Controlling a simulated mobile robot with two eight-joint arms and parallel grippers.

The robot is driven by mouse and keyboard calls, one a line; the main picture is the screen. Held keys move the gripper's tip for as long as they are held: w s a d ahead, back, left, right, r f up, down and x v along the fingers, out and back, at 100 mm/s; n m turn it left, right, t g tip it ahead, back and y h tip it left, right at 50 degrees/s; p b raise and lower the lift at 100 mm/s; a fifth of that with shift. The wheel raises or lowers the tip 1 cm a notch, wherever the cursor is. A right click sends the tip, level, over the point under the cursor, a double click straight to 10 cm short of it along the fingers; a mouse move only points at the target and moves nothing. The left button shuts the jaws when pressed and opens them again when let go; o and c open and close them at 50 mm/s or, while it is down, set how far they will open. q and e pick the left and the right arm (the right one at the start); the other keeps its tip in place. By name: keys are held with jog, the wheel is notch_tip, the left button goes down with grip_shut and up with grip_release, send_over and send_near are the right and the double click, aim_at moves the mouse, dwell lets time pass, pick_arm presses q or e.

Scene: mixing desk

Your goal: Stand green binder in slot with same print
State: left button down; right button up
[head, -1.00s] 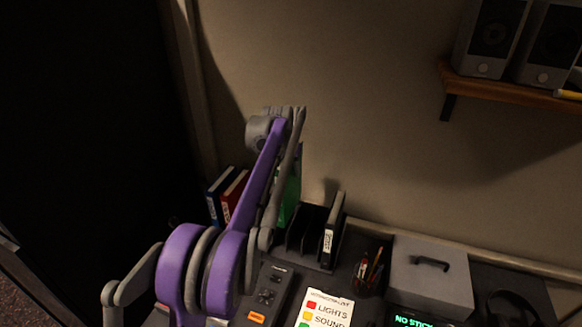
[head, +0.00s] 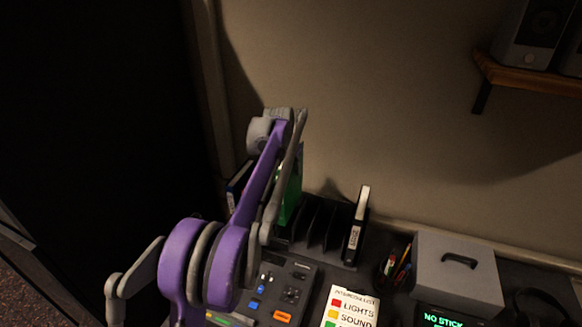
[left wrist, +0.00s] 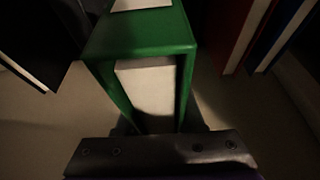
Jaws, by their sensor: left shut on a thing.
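The green binder (head: 291,196) is upright behind my left forearm in the head view, partly hidden by it. In the left wrist view the green binder (left wrist: 140,38) fills the middle, with its white page block facing the camera. My left gripper (left wrist: 160,152) is shut on it; the fingertips are hard to make out. A dark slotted rack (head: 318,228) stands just right of the binder in the head view. A black binder with a white label (head: 356,226) stands at its right end. Any prints on the slots are hidden or too dark to read. My right gripper does not show.
A pen cup (head: 392,268), a grey box (head: 458,268), a button console (head: 283,286) and a sign (head: 350,310) crowd the desk.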

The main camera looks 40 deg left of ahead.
pick_arm(q)
jog(key=shift+s+f+b, duration=0.1)
jog(key=shift+f+b, duration=0.3)
jog(key=shift+f, duration=0.45)
jog(key=shift+f+b, duration=3.3)
jog(key=shift+f, duration=1.3)
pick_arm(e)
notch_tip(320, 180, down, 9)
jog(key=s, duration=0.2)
pick_arm(q)
jog(key=shift+p, duration=0.35)
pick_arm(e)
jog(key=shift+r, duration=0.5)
pick_arm(q)
jog(key=shift+f, duration=0.3)
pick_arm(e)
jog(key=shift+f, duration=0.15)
pick_arm(q)
jog(key=shift+c, duration=2.2)
grip_release()
jog(key=shift+r, duration=0.1)
